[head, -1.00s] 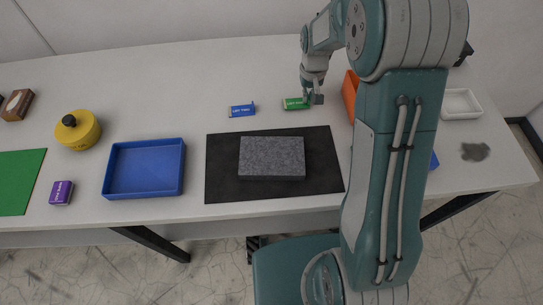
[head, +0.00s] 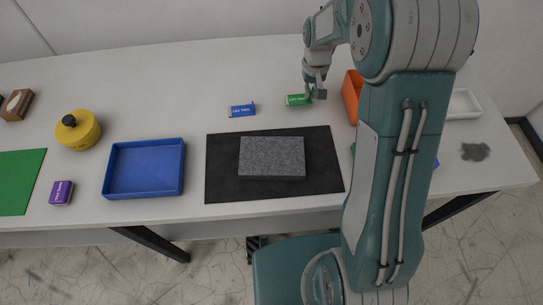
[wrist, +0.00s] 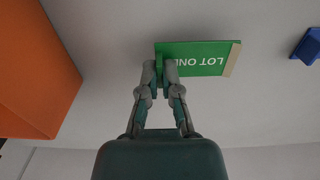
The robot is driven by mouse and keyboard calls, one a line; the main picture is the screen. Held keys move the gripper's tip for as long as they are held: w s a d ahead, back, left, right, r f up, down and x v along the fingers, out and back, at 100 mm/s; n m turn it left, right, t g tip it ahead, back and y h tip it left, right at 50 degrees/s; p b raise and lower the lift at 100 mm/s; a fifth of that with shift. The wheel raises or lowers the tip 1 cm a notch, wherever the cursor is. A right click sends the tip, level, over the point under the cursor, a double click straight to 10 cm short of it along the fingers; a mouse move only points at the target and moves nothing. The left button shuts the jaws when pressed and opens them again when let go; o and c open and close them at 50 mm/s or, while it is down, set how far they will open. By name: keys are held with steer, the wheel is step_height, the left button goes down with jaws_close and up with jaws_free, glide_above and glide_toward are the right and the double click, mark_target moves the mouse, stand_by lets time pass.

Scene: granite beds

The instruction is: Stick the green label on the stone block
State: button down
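The green label (head: 298,100), with white lettering, is at the back of the table, behind the stone block. My gripper (head: 318,93) is at its right end in the head view. In the wrist view my gripper (wrist: 160,66) has its two fingers close together on the edge of the green label (wrist: 205,58), apparently pinching it. The label's far end shows a pale strip. The grey speckled stone block (head: 272,158) lies flat on a black mat (head: 225,165), apart from the label and gripper.
A blue label (head: 241,111) lies left of the green one. An orange bin (head: 351,95) stands close right of my gripper and also shows in the wrist view (wrist: 35,65). A blue tray (head: 145,168), a yellow pot (head: 77,130) and a purple box (head: 61,193) are left.

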steer(key=shift+d+r, duration=0.1)
steer(key=shift+r, duration=0.4)
stand_by(0.4)
steer(key=shift+r, duration=2.5)
